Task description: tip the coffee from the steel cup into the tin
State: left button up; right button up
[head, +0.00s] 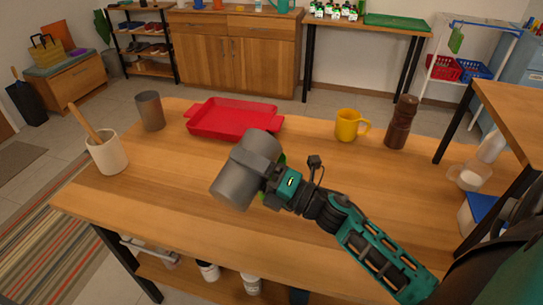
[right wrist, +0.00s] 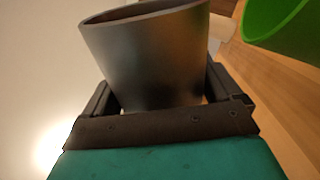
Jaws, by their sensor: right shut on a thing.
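A grey steel cup (head: 236,176) is held in my right gripper (head: 271,181) above the middle of the wooden table, tilted. In the right wrist view the steel cup (right wrist: 150,60) sits between the two dark fingers of the gripper (right wrist: 163,92), which are shut on its sides. The coffee inside cannot be seen. A green container (right wrist: 275,20), perhaps the tin, shows at the upper right of the right wrist view, beside the cup. In the head view only slivers of green (head: 282,160) show behind the cup and gripper. My left gripper is not in view.
On the table (head: 330,215) stand a red tray (head: 235,120), a dark grey cup (head: 150,111), a cream crock with a wooden utensil (head: 107,153), a yellow mug (head: 349,125) and a brown pepper mill (head: 401,122). A raised wooden shelf (head: 515,110) is at the right. The table's front left is clear.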

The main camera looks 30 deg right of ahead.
aim_at(245, 141)
jog(key=shift+w+d+r+m+t+h+p, duration=0.15)
jog(key=shift+d+r+m+p, duration=0.25)
jog(key=shift+m, duration=0.2)
jog(key=shift+w+d+r+m+t+h+p, duration=0.15)
jog(key=shift+r+m+p, duration=0.15)
jog(key=shift+m+p, duration=0.25)
jog(key=shift+w+d+r+m+t+h+p, duration=0.1)
jog(key=shift+d+r+m+t+h+p, duration=0.15)
jog(key=shift+m+p, duration=0.35)
jog(key=shift+r+m+t+h+p, duration=0.15)
jog(key=shift+r+m+p, duration=0.2)
jog(key=shift+m, duration=0.3)
jog(key=shift+w+d+r+m+h, duration=0.1)
jog(key=shift+d+r+m+h, duration=0.15)
jog(key=shift+m, duration=0.5)
jog(key=shift+w+d+r+m+h, duration=0.2)
jog(key=shift+r+m, duration=0.1)
jog(key=shift+m, duration=0.4)
jog(key=shift+w+d+r+m+h, duration=0.1)
jog(key=shift+d+r+m+h, duration=0.15)
jog(key=shift+m, duration=0.5)
